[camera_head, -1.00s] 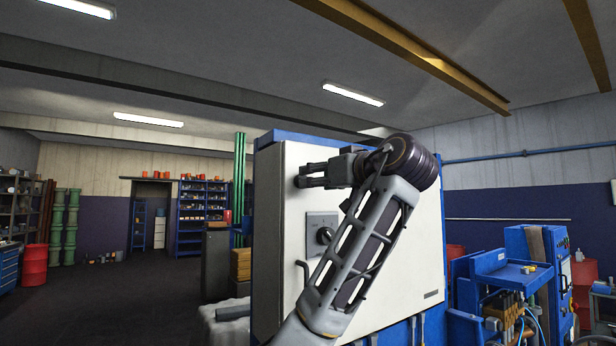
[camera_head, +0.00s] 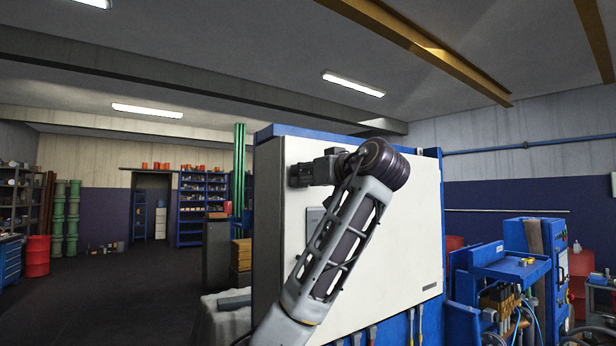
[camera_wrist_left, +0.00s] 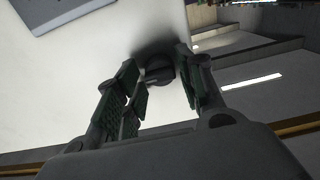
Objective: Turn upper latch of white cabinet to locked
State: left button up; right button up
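The white cabinet (camera_head: 405,235) stands ahead with its white door facing me, set in a blue frame. My left gripper (camera_head: 297,175) is at the door's upper left edge. In the wrist view, the dark upper latch (camera_wrist_left: 158,72) sits on the white door between the left gripper's fingers (camera_wrist_left: 157,68). The fingers are apart, with gaps visible beside the latch, so the gripper is open around it. The latch's exact angle is hard to tell in the shadow. In the head view, the latch is hidden behind the gripper. My right gripper is not in view.
A grey plate (camera_head: 313,216) on the door is partly covered by my left forearm; it also shows in the wrist view (camera_wrist_left: 62,10). A blue workbench (camera_head: 510,268) with tools stands at the right. The floor (camera_head: 130,290) at the left is clear.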

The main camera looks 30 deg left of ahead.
pick_arm(q)
jog(key=c, duration=0.6)
jog(key=shift+n+b, duration=1.75)
jog(key=shift+n, duration=7.05)
jog(key=shift+s+f+n, duration=0.1)
jog(key=shift+n, duration=0.2)
